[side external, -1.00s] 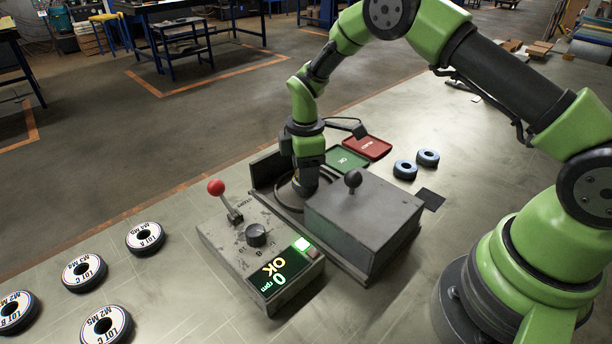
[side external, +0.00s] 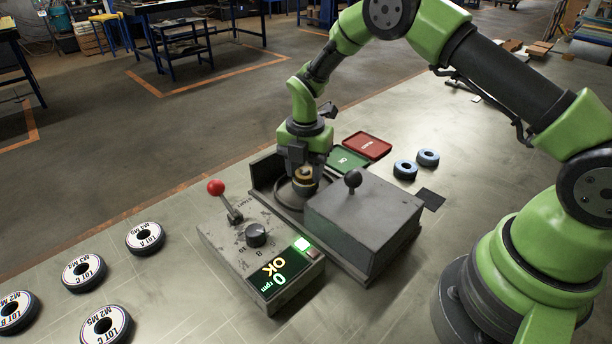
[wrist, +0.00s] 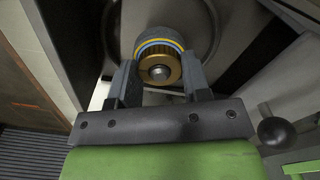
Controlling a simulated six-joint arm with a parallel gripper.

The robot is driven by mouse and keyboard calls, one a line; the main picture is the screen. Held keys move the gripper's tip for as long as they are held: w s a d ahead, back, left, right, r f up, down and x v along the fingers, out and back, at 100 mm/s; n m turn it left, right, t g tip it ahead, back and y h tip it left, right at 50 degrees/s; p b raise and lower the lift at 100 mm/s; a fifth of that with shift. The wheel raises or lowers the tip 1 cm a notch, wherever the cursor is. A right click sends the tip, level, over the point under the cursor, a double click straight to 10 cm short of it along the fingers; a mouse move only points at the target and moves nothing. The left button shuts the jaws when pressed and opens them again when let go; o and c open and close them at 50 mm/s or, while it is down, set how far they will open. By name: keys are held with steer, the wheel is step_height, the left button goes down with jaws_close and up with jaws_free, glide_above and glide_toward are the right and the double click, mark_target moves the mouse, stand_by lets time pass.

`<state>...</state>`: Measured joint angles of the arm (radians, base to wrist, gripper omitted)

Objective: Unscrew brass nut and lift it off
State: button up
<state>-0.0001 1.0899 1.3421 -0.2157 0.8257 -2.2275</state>
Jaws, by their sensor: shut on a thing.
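The brass nut (wrist: 160,68) is a ribbed gold ring around a grey spindle end (wrist: 160,72) in the wrist view. A dark ring with blue and yellow bands lies just behind it. My gripper (wrist: 158,82) has one finger on each side of the nut and is shut on it.
A control box (side external: 262,250) with a red-knobbed lever (side external: 216,188) and a display reading OK and 0 rpm stands in front. A green tray (side external: 347,160) and a red tray (side external: 367,145) lie behind. Two blue-rimmed discs (side external: 428,157) are at right, several labelled discs (side external: 145,238) at left.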

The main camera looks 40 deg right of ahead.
steer(key=shift+r, duration=0.1)
steer(key=shift+r, duration=2.4)
